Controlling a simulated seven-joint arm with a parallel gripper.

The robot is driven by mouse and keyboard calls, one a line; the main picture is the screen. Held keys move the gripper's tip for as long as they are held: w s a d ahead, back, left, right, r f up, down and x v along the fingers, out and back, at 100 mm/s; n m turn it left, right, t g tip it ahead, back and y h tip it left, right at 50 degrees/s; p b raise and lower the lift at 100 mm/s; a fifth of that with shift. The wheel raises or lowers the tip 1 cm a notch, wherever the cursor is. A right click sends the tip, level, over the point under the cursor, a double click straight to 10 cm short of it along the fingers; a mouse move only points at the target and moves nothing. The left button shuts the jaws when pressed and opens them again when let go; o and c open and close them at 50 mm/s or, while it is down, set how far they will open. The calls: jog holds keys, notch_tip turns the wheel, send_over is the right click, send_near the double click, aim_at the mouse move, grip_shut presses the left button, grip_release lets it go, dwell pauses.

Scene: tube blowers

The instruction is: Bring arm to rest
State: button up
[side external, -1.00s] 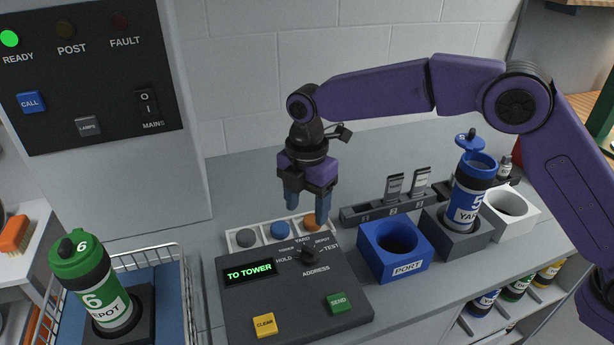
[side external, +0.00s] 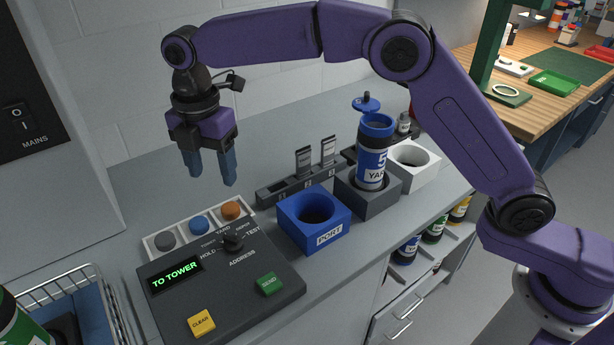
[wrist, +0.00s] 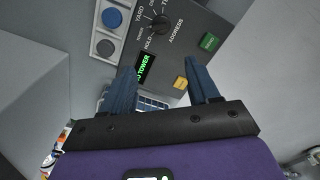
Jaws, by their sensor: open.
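My gripper (side external: 210,180) is open and empty. It hangs with its blue fingers pointing down, in the air above and behind the address console (side external: 225,290). In the wrist view my gripper (wrist: 158,88) has its fingers apart with nothing between them, and the console (wrist: 190,35) lies beyond them. The console display (side external: 177,278) reads "TO TOWER". The console also carries a knob (side external: 232,241), a green SEND button (side external: 268,284) and a yellow CLEAR button (side external: 202,322).
Grey, blue and orange discs sit in a white tray (side external: 150,246) behind the console. A blue PORT holder (side external: 314,225) is empty. A blue tube (side external: 373,155) stands in a grey holder (side external: 368,200), beside an empty white holder (side external: 420,175). A wire basket (side external: 45,283) is at lower left.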

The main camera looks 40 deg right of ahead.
jog(key=s+d+f+m, duration=0.3)
jog(key=s+d+m, duration=0.9)
jog(key=s+d, duration=1.9)
jog(key=shift+s+d, duration=0.35)
jog(key=shift+s, duration=0.2)
jog(key=shift+c, duration=0.2)
